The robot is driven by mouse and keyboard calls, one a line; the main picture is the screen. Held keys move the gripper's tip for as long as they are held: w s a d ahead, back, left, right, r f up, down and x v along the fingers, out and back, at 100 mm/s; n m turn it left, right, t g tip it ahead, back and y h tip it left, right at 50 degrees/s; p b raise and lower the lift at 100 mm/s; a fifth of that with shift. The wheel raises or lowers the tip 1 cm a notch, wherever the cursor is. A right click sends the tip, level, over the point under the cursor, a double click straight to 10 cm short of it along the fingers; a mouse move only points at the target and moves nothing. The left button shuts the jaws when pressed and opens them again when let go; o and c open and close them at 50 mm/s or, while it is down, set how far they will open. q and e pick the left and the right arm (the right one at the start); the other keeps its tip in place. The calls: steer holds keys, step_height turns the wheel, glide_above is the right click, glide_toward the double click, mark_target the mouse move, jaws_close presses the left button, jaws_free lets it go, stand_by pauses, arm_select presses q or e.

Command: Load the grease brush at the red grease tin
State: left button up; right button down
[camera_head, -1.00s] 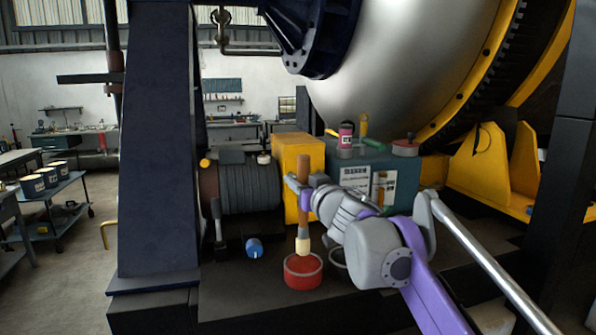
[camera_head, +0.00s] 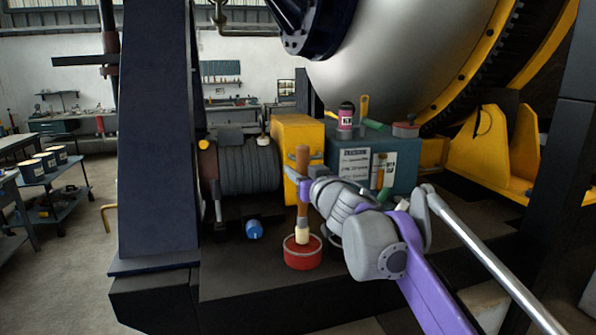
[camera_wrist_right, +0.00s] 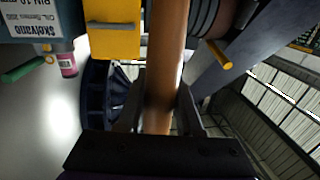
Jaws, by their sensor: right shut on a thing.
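The grease brush (camera_head: 302,210) has a brown wooden handle and pale bristles and stands nearly upright. My right gripper (camera_head: 302,182) is shut on its handle, which also shows between the fingers in the right wrist view (camera_wrist_right: 163,85). The red grease tin (camera_head: 303,256) sits on the dark platform directly below the brush. The bristle end appears at the tin's top opening; I cannot tell how deep it reaches. The wrist view does not show the bristles or the tin. My left gripper is not in view.
A blue-capped item (camera_head: 254,229) lies left of the tin. A yellow block (camera_head: 297,135) and a teal box (camera_head: 402,172) with bottles and tools on top stand behind. A dark column (camera_head: 158,150) rises at left. The platform's front edge is close to the tin.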

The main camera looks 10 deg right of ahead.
mark_target(300, 146)
steer(key=shift+f, duration=0.55)
stand_by(0.4)
steer(key=shift+b, duration=0.4)
stand_by(1.2)
steer(key=shift+r+p, duration=0.6)
steer(key=shift+r, duration=2.9)
